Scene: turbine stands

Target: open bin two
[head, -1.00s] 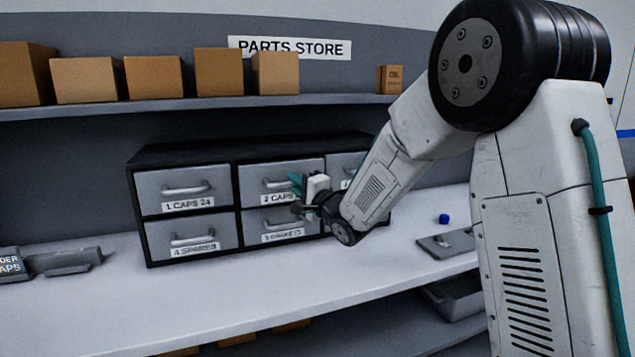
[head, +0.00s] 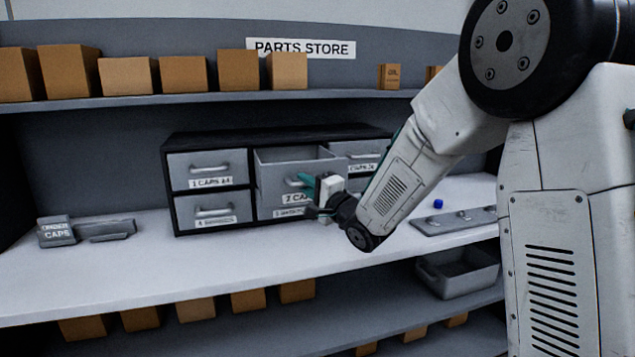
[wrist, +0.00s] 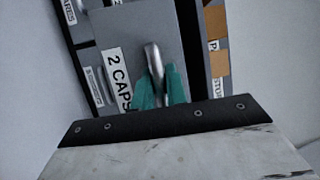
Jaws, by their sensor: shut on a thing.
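Bin two (head: 268,184) is a grey drawer in the top middle of a black cabinet (head: 185,142). It is pulled part way out, and its open top shows in the head view. In the wrist view its front (wrist: 132,30) carries a "2 CAPS" label and a metal bar handle (wrist: 153,60). My gripper (wrist: 160,88), with teal fingers, is shut on that handle. It also shows in the head view (head: 308,186), at the drawer front. The drawer's inside is mostly hidden, and my gripper covers part of the label.
Other shut drawers surround it, such as bin one (head: 208,170). A grey holder (head: 57,232) lies left on the white bench (head: 130,275). A blue cap (head: 438,203) and a flat plate (head: 455,221) lie right. The bench in front is clear.

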